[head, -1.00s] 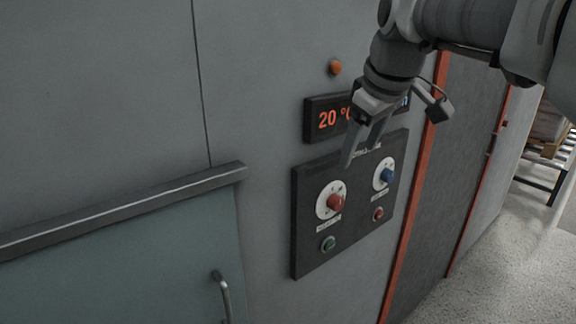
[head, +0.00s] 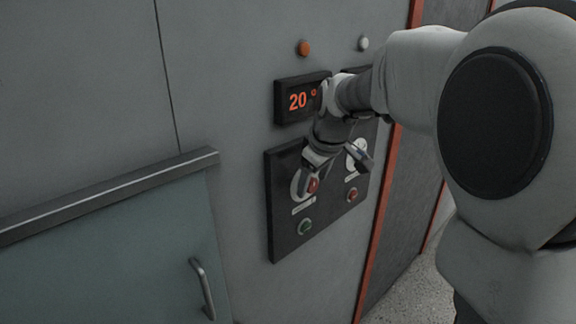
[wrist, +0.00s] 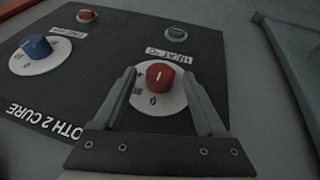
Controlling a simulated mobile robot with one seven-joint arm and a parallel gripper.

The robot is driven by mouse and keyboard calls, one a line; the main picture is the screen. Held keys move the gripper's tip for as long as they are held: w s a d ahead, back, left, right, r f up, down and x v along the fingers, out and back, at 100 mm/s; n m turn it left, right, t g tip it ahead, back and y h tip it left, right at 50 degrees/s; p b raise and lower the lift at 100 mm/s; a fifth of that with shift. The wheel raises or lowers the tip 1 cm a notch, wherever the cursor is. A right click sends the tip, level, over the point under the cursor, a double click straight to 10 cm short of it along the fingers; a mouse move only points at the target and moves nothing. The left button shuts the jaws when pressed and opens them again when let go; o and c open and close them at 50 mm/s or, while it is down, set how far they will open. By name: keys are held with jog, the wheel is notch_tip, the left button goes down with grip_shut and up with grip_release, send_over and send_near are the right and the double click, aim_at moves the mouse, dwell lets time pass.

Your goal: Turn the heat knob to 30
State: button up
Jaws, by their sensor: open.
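The red heat knob (head: 312,185) sits on a white dial on the dark control panel (head: 284,229). In the wrist view the red knob (wrist: 160,76) lies between the two spread fingers of my gripper (wrist: 166,84), with a gap on each side. Its white pointer mark points toward the top of the wrist picture. My gripper (head: 309,182) is open at the knob in the head view; contact is not visible. The display (head: 300,99) above the panel reads 20 °, its right part hidden by my arm.
A blue knob (wrist: 38,46) on its own white dial is beside the red one. A green button (head: 305,227) and a red button (head: 352,195) sit below the dials. A door handle (head: 202,287) and a ledge (head: 110,193) are at left.

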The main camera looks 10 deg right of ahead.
jog(key=shift+w+f, duration=0.15)
jog(key=shift+f, duration=0.15)
grip_shut()
dwell(0.3)
jog(key=shift+r, duration=0.1)
jog(key=g+y+p, duration=0.1)
jog(key=y, duration=0.1)
jog(key=m+g+y+p, duration=0.1)
jog(key=g+y+p, duration=0.1)
jog(key=y, duration=0.1)
jog(key=d+m+g+y+p, duration=0.1)
jog(key=g+y+p, duration=0.1)
jog(key=shift+w+y, duration=0.3)
jog(key=shift+w, duration=0.1)
jog(key=shift+f, duration=0.2)
dwell(0.3)
